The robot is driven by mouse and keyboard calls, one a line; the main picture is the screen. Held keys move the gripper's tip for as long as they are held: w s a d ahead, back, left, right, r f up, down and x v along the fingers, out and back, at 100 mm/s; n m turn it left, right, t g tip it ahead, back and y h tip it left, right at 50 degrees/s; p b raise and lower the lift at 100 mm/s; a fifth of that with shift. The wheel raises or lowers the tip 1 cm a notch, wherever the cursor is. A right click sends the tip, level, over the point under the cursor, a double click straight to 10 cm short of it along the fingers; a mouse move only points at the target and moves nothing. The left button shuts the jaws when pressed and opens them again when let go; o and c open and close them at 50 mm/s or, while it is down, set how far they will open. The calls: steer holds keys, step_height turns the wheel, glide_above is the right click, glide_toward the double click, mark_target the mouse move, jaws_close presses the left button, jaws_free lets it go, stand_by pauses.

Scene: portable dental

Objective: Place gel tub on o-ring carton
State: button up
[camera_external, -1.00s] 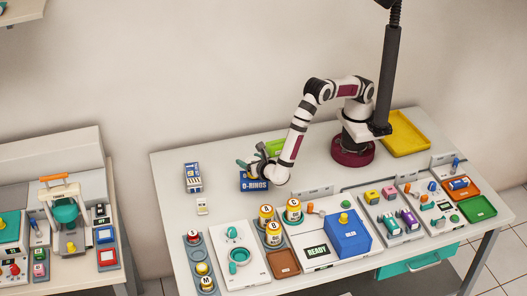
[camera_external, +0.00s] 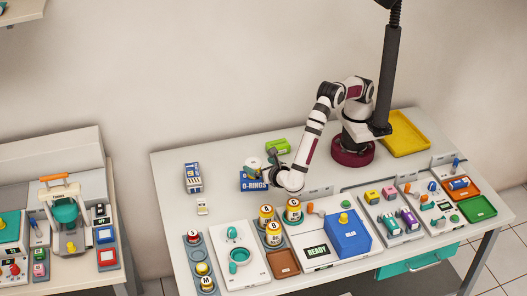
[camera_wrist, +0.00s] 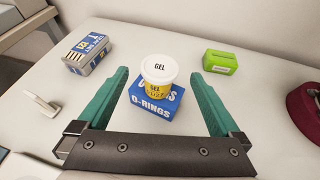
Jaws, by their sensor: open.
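The gel tub (camera_wrist: 159,72), with a white lid marked GEL and a yellow label, stands upright on the blue o-ring carton (camera_wrist: 152,112) in the wrist view. In the external view the tub (camera_external: 253,164) shows as a pale lid above the carton (camera_external: 255,184), which is marked O-RINGS. My gripper (camera_wrist: 160,85) is open, its two green fingers apart on either side of the tub and carton, with clear gaps to both. In the external view my gripper (camera_external: 271,170) is at the carton's right side and partly hides it.
A green box (camera_wrist: 230,62) lies to the right of the carton, and a blue-and-white box (camera_wrist: 87,52) to the left. A small pale item (camera_wrist: 41,103) lies at far left. Trays and devices, including a blue box (camera_external: 349,233), fill the table's front.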

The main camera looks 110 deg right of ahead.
steer(key=s+d+r+m+g+y, duration=0.55)
steer(key=s+d+r+m, duration=0.35)
steer(key=s+r+m, duration=0.2)
steer(key=s+a+m+t+y, duration=0.1)
steer(key=s+m+t+y, duration=0.1)
steer(key=s+m+y, duration=0.7)
steer(key=s+m, duration=0.5)
steer(key=s, duration=0.2)
steer(key=shift+r+m+t, duration=0.35)
steer(key=shift+m, duration=0.05)
